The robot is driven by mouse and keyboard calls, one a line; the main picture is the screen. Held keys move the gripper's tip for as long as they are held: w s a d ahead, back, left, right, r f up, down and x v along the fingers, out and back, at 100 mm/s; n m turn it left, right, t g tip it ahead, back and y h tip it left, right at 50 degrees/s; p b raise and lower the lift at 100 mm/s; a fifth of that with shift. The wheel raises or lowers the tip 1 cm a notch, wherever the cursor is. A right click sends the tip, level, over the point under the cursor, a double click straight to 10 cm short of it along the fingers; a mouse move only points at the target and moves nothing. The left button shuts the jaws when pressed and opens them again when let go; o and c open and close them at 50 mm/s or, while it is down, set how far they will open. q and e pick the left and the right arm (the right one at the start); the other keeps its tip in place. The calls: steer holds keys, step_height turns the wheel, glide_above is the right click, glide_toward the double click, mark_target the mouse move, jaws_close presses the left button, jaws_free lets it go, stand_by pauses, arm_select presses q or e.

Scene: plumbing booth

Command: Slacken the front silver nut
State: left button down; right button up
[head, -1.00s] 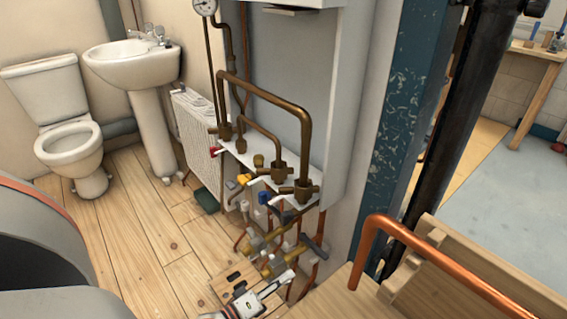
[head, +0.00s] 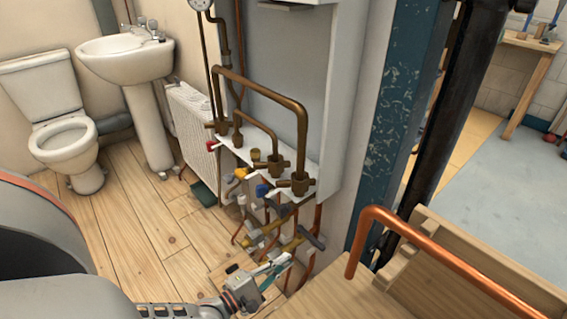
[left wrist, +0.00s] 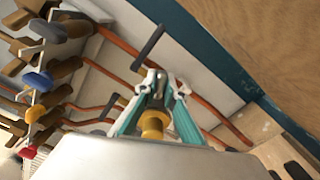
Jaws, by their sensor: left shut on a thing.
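My left gripper (head: 284,258) is low at the near end of the front brass valve (head: 290,246), below the boiler. In the left wrist view its teal-lined fingers (left wrist: 161,84) are closed around the front silver nut (left wrist: 158,88), which is small and partly hidden by them. A yellow brass part (left wrist: 153,122) shows between the fingers. The front valve's dark lever (head: 313,240) points off to the right, and it also shows in the left wrist view (left wrist: 149,46). A second brass valve (head: 258,238) sits behind, clear of the gripper. My right gripper is out of view.
Copper pipes (left wrist: 110,42) run close around the gripper. Valves with blue (head: 262,190), yellow and red handles sit above. A wooden step or bench (head: 330,290) with a bent copper pipe (head: 365,235) stands at the right. The floor (head: 140,230) at the left is open.

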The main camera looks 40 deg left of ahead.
arm_select(q)
steer(key=shift+a+r+n, duration=0.15)
steer(key=shift+r+n, duration=0.1)
steer(key=shift+n, duration=0.65)
steer(key=c, duration=2.4)
jaws_free()
steer(key=shift+s, duration=0.15)
steer(key=s+a, duration=0.1)
steer(key=s, duration=1)
steer(key=shift+s, duration=0.4)
